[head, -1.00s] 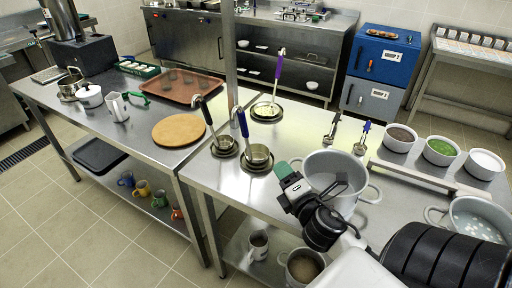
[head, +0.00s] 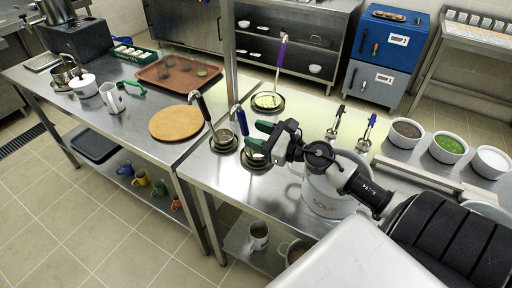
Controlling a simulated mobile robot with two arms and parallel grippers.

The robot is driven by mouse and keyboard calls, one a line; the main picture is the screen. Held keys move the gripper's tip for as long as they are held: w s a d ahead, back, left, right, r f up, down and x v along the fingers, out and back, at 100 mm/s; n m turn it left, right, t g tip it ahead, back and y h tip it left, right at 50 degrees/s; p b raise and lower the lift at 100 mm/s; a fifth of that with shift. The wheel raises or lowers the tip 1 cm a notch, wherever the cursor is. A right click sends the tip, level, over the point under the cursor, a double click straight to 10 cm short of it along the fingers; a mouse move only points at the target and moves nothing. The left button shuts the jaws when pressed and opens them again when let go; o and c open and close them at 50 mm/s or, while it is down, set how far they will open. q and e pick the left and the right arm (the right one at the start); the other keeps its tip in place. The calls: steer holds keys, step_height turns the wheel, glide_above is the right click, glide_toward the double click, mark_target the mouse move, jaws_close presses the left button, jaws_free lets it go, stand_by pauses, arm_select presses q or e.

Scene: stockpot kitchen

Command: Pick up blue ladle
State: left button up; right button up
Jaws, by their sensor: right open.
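The blue ladle (head: 242,121) stands tilted on the steel counter, its blue handle up and its bowl down in a dark round holder (head: 256,166). My right gripper (head: 259,136) is open just right of the ladle's handle, with its green-tipped fingers pointing left towards it. The gripper partly covers the bowl and holder. I cannot tell whether a finger touches the ladle. My left gripper is out of view.
A black-handled ladle (head: 202,112) stands close on the left and a purple-handled ladle (head: 280,68) behind. The large soup pot (head: 325,198) is under my right arm. Bowls (head: 447,148) stand at the right. A round wooden board (head: 176,122) lies on the left counter.

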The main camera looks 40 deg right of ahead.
mark_target(249, 132)
steer(key=shift+w+a, duration=0.15)
steer(key=shift+w, duration=0.25)
steer(key=p+x, duration=0.2)
steer(key=x, duration=0.2)
steer(key=shift+w+f, duration=0.1)
steer(key=shift+w, duration=0.05)
steer(key=shift+w+a+f, duration=0.1)
steer(key=shift+w, duration=0.1)
steer(key=shift+c, duration=0.2)
jaws_close()
